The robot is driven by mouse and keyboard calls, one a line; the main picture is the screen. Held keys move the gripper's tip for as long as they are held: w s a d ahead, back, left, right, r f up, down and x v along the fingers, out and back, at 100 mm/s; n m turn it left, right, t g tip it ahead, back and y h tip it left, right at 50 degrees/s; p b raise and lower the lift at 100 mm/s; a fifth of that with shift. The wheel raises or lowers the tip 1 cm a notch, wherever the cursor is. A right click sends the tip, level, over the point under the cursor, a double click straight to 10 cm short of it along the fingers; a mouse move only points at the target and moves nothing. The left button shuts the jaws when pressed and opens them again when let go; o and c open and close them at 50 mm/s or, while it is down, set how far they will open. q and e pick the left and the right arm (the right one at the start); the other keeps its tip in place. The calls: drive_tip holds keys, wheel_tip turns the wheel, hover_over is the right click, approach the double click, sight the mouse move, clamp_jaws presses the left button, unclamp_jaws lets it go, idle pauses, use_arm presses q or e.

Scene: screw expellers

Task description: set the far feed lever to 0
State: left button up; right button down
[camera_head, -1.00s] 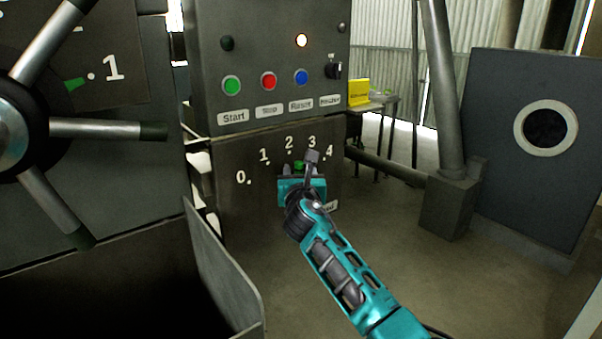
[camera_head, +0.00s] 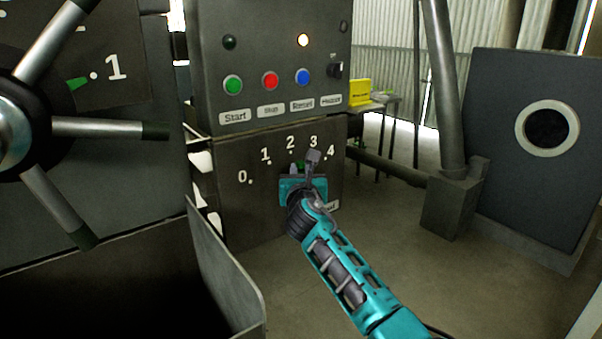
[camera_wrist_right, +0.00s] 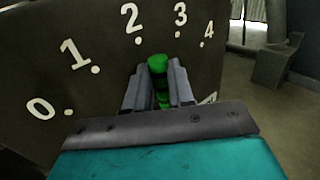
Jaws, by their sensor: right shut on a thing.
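The feed lever (camera_head: 301,165) shows a green tip at the numbered scale on the dark cabinet panel. In the right wrist view the green lever (camera_wrist_right: 158,66) stands between my gripper's fingers, its tip between the dots of 2 and 3. My right gripper (camera_head: 303,170) is at the lever, and in the wrist view its grey fingers (camera_wrist_right: 158,88) are shut on it from both sides. The lever's lower part and pivot are hidden behind the gripper. The scale (camera_head: 265,163) runs from 0 at left to 4 at right. My left gripper is not in view.
Above the scale are the Start, red and blue buttons (camera_head: 270,81), a black knob (camera_head: 335,70) and a lit lamp (camera_head: 303,40). A large spoked handwheel (camera_head: 12,125) is at left. A grey metal sheet (camera_head: 225,268) stands left of my arm.

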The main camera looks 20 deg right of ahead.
use_arm(q)
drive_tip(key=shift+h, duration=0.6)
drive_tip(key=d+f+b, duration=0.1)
drive_tip(key=b, duration=0.2)
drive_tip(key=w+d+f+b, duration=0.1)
drive_tip(key=b, duration=0.1)
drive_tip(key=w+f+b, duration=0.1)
drive_tip(key=b, duration=0.2)
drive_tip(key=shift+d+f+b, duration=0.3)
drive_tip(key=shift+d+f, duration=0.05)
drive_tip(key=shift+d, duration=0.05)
use_arm(e)
drive_tip(key=s+a+f+n+t+y, duration=0.2)
drive_tip(key=s+a+f+n+t, duration=0.1)
drive_tip(key=a+n, duration=0.5)
drive_tip(key=shift+a+f+n+t, duration=0.25)
drive_tip(key=shift+f+n+t, duration=0.6)
drive_tip(key=shift+t, duration=0.25)
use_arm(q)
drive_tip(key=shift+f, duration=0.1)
use_arm(e)
drive_tip(key=shift+f, duration=0.1)
drive_tip(key=c, duration=1)
unclamp_jaws()
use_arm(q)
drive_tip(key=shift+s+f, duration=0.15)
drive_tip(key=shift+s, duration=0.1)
use_arm(e)
drive_tip(key=shift+o, duration=0.2)
